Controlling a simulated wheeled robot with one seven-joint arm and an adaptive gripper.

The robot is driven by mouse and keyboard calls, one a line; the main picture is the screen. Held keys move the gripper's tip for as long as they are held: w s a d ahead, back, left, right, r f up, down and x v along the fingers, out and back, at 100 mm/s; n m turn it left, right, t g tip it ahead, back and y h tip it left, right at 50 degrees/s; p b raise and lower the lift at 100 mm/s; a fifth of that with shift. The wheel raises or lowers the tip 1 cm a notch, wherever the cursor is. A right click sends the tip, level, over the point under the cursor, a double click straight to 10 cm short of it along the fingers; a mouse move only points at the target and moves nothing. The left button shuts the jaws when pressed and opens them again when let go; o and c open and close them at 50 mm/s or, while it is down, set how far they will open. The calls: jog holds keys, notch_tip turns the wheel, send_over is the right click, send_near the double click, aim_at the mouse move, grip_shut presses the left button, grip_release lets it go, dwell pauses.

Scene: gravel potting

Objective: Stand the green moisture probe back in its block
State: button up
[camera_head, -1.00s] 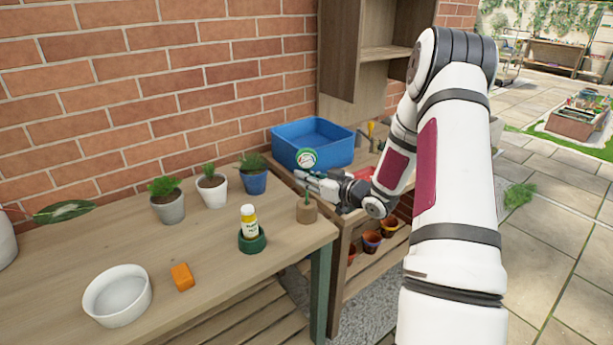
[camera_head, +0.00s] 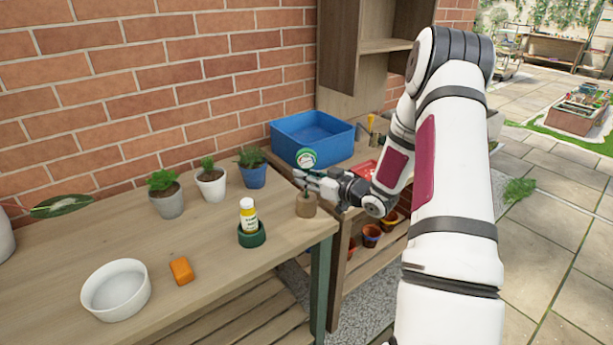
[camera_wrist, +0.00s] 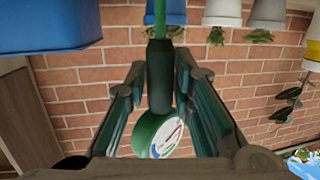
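The green moisture probe (camera_head: 306,158) is upright, with its round white-faced dial at the top and a thin green stem below. My gripper (camera_head: 303,178) is around its dark handle, below the dial. In the wrist view the probe's handle (camera_wrist: 160,75) is between the two fingers, close against both. The brown block (camera_head: 306,206) stands near the right corner of the table, directly below the gripper. The stem meets the block's top in the head view; how deep it sits I cannot tell. The block is out of the wrist view.
A yellow-and-white bottle in a green holder (camera_head: 250,238) stands left of the block. An orange piece (camera_head: 181,270), a white bowl (camera_head: 115,290) and potted plants (camera_head: 210,184) are further left. A blue bin (camera_head: 315,137) is behind the gripper.

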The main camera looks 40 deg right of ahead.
jog(key=shift+o, duration=0.9)
